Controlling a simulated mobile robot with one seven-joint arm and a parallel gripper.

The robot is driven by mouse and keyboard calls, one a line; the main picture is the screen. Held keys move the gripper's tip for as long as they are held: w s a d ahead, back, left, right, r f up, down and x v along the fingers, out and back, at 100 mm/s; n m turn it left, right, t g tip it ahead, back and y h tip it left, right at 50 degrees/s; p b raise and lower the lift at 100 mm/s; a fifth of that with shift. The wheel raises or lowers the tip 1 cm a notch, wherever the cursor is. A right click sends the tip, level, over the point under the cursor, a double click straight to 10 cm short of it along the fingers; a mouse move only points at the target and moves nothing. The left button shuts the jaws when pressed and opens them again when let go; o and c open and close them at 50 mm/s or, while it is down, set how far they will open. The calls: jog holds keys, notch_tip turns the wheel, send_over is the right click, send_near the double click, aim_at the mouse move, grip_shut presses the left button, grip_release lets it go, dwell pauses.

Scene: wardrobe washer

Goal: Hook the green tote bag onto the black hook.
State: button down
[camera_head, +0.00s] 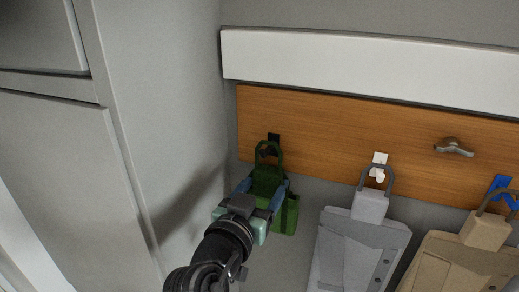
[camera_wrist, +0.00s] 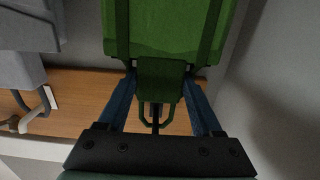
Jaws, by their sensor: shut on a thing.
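The green tote bag (camera_head: 288,214) hangs from my gripper (camera_head: 264,184), whose blue fingers are shut on the strap block at its top. In the wrist view, the bag (camera_wrist: 170,30) fills the top middle, and my gripper (camera_wrist: 160,82) has a finger on each side of the block. The bag's handle loop (camera_head: 258,150) rises above the fingers, in front of the wooden board. The black hook (camera_head: 273,138) is on the board right at the top of the loop. The black hook (camera_wrist: 155,116) shows partly within the loop in the wrist view. Whether the loop is around it, I cannot tell.
A grey bag (camera_head: 358,245) hangs at a white hook (camera_head: 379,160), right of the green bag. A tan bag (camera_head: 465,262) hangs at a blue hook (camera_head: 501,184). A metal hook (camera_head: 454,148) on the board (camera_head: 330,125) is free. A pale wall stands close at left.

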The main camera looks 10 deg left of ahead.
jog(key=shift+f, duration=0.1)
dwell(0.4)
grip_release()
jog(key=f+b+v, duration=0.1)
jog(key=b+v, duration=0.5)
jog(key=v, duration=0.7)
jog(key=s+d+r+n+t+y+b, duration=0.1)
jog(key=s+d+r+t+b, duration=0.1)
jog(key=r, duration=0.5)
jog(key=s+d+r+n+t+y+b, duration=0.1)
jog(key=s+d+r+t+y+b, duration=0.1)
jog(key=r+t, duration=0.3)
jog(key=s+d+r+n+t+y+b, duration=0.1)
jog(key=s+d+r+t+b, duration=0.1)
jog(key=r, duration=0.8)
jog(key=shift+s+d+r+t+y, duration=0.35)
jog(key=shift+s+d+t+y, duration=0.1)
jog(key=shift+d+t, duration=0.3)
